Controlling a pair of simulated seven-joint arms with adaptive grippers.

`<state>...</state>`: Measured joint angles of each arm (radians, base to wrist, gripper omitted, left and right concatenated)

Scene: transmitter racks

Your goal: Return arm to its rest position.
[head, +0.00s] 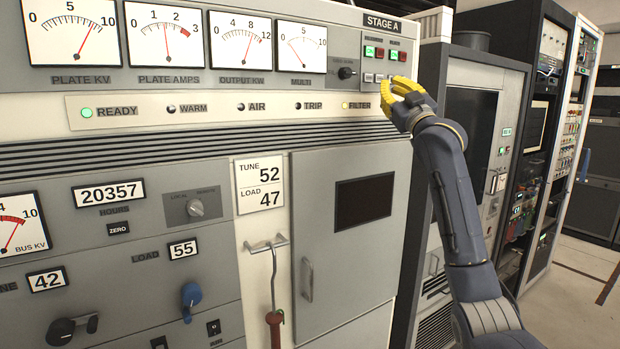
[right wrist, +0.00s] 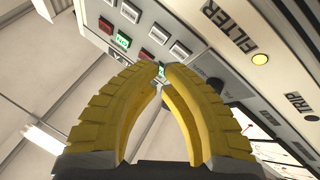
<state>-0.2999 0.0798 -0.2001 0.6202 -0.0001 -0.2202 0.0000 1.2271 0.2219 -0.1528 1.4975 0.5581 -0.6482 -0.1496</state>
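My right arm (head: 449,175) reaches up from the lower right in the head view. Its yellow-fingered right gripper (head: 392,86) is at the upper right of the grey transmitter cabinet, just by the small buttons under the STAGE A plate. In the right wrist view the two yellow fingers of the right gripper (right wrist: 162,66) curve together. Their tips meet or almost meet, with nothing seen held between them. The tips overlap the row of buttons in that view; whether they touch the panel I cannot tell. My left gripper is in neither view.
The transmitter cabinet (head: 235,170) fills the left, with meters, knobs and a closed door (head: 345,230). A red-handled hook rod (head: 273,325) hangs on its front. Dark equipment racks (head: 545,60) stand at the right. Open floor (head: 575,290) shows at the lower right.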

